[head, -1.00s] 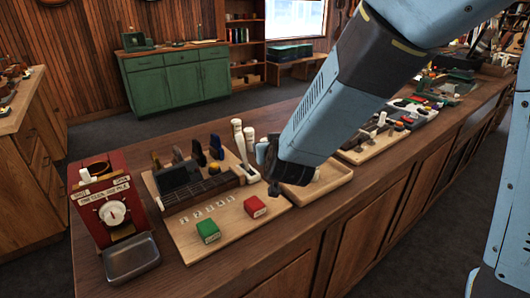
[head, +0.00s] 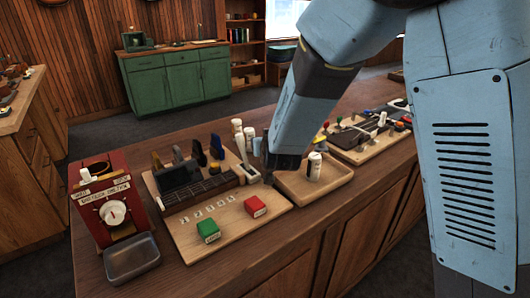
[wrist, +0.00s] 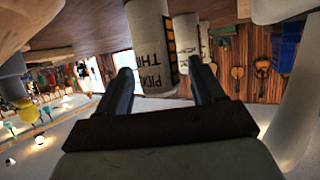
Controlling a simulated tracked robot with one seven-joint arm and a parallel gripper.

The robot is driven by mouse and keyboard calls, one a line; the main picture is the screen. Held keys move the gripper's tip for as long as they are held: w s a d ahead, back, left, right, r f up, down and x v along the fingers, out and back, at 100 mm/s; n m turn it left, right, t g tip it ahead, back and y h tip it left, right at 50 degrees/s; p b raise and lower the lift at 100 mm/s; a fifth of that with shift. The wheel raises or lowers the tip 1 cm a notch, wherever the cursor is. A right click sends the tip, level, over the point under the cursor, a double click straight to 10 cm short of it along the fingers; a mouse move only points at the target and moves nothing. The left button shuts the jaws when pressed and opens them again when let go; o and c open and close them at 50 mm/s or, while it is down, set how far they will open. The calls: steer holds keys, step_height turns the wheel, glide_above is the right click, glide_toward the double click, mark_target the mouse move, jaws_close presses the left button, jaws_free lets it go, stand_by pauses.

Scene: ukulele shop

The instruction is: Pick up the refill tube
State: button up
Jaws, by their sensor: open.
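Several pale tubes stand on the counter, and I cannot tell for sure which is the refill tube. In the wrist view, a white tube with dark print (wrist: 147,45) shows between my open fingers (wrist: 162,74). I cannot tell how far past the fingertips it is. A second pale tube (wrist: 188,42) shows beside it. In the head view, one printed white tube (head: 315,167) stands upright in a shallow wooden tray, right of my gripper (head: 272,176). Other pale tubes (head: 238,127) stand behind the wooden board. My arm hides part of this area.
A red coin machine (head: 98,208) with a metal tray (head: 132,259) stands at left. A board (head: 180,239) carries a green box (head: 208,231) and a red box (head: 255,206). The wooden tray (head: 318,195) is right of it. More tools (head: 372,130) lie farther right.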

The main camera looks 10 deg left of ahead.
steer(key=shift+c, duration=0.5)
steer(key=c, duration=1)
steer(key=shift+o, duration=0.2)
steer(key=shift+r, duration=0.1)
